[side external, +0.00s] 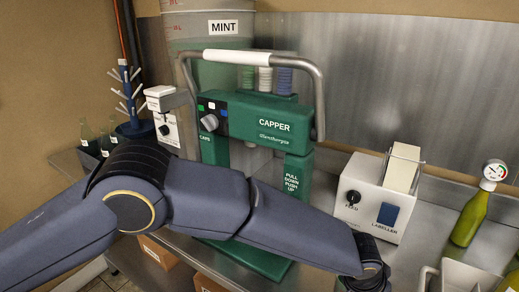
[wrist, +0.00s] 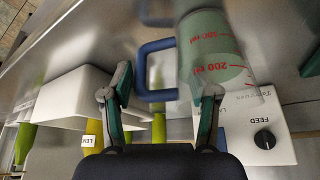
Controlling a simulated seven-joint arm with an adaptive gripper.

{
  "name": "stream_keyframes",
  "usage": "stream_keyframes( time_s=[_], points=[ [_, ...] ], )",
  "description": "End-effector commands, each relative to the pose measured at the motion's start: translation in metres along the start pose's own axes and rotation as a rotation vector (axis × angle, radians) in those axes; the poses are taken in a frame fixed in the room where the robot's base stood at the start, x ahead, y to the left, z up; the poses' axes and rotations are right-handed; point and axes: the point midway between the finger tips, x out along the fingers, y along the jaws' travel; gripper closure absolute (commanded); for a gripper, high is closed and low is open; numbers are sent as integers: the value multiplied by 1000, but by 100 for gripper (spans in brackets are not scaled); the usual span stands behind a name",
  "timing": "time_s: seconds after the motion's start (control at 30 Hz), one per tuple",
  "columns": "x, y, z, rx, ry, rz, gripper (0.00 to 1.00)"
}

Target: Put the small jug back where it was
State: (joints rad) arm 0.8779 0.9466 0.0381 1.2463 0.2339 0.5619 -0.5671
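The small jug (wrist: 212,50) is a clear, greenish measuring jug with red marks, one reading 200 ml. It shows at the upper right of the wrist view, and its blue handle (wrist: 143,68) points left. My gripper (wrist: 165,84) is open, with its two green-grey fingers well apart. The handle lies ahead of the gap between the fingers. The right fingertip overlaps the lower left of the jug in the picture; I cannot tell whether they touch. The jug is out of the side external view, where the arm's end runs out at the bottom edge.
The white labeller (side external: 377,195) stands close to the arm's end; the green capper (side external: 255,125) stands behind the arm. A white container (wrist: 75,95) and green bottles (wrist: 25,140) are left in the wrist view. A green bottle (side external: 468,218) with a gauge stands right of the labeller.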

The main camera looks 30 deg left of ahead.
Motion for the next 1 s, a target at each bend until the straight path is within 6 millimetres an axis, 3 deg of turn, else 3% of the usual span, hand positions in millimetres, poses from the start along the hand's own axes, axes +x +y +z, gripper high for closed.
stream_keyframes(
  time_s=[0.13, 0.53, 1.0],
  points=[
    [0, 0, 0, 0, -1, 0, 22],
    [-8, 0, -2, 0, 1, 0, 22],
    [-103, 0, -1, 0, 1, 1, 22]
  ],
)
